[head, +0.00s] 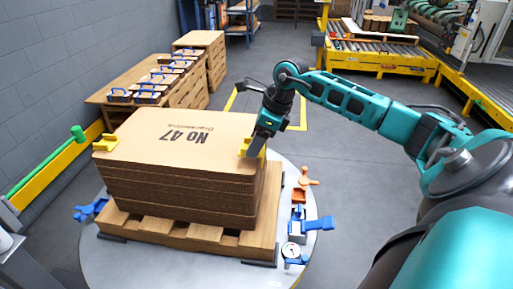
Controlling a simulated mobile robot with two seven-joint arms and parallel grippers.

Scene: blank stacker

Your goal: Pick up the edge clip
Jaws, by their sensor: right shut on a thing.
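A stack of brown cardboard blanks (170,165) printed "No 47" lies on a wooden pallet. One yellow edge clip (244,148) sits at the stack's right edge. Another yellow edge clip (104,144) sits at the left edge. My right gripper (255,147) points down at the right edge and is shut on the right yellow clip. The fingers hide part of that clip, and I cannot tell whether it still touches the stack. My left gripper is not in view.
The pallet (205,233) stands on a round grey turntable (150,262). A blue clamp (318,224), an orange tool (306,178) and a round gauge (291,250) lie right of it. A wooden bench (122,92) with several blue-handled items stands behind.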

